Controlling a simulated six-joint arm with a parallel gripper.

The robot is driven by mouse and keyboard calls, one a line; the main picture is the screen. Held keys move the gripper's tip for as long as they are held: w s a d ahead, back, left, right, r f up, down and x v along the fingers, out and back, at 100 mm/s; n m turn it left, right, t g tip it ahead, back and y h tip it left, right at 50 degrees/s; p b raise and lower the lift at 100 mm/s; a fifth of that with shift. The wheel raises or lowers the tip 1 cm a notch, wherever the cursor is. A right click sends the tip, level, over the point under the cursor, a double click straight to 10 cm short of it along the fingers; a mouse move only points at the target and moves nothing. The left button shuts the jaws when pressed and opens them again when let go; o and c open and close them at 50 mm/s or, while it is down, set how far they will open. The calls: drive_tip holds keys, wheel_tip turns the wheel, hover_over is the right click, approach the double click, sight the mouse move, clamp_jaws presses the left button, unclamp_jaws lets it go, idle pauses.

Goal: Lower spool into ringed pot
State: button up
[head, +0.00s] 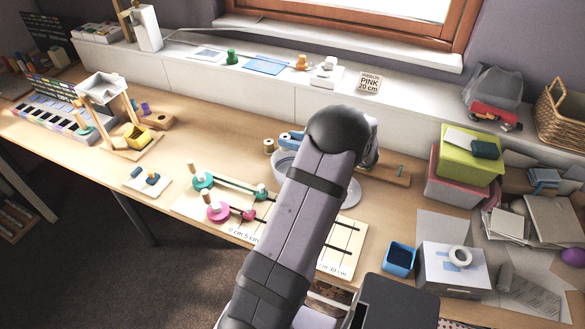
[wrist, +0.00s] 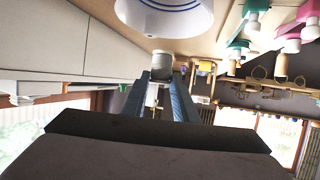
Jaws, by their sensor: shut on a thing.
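My gripper (wrist: 160,74) has blue fingers shut on a small grey-tan spool (wrist: 175,58) at their tips. In the head view the fingers of my gripper (head: 285,140) point left, with the spool (head: 268,147) at their end, near the upper left of the white pot's rim. The ringed pot (head: 284,160) is white and partly hidden behind my arm. In the wrist view, which is upside down, the pot (wrist: 165,18) shows blue rings and is cut off by the top edge. The spool appears outside the pot's opening; its exact height above the rim cannot be told.
A marked board (head: 188,205) with teal and pink pegged pieces lies in front of the pot. A wooden stand (head: 390,174) is right of it, and a blue cup (head: 399,259) is nearer the front right. A white ledge (head: 240,84) runs behind. Bare table lies left of the pot.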

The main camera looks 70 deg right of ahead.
drive_tip(key=shift+f, duration=0.15)
drive_tip(key=shift+f+b, duration=1.4)
drive_tip(key=shift+f, duration=1.3)
drive_tip(key=shift+f+b, duration=1)
drive_tip(key=shift+f, duration=0.9)
idle(0.3)
drive_tip(key=o, duration=1.1)
drive_tip(key=shift+v, duration=3.7)
drive_tip(key=shift+w+r, duration=0.1)
drive_tip(key=shift+w, duration=0.05)
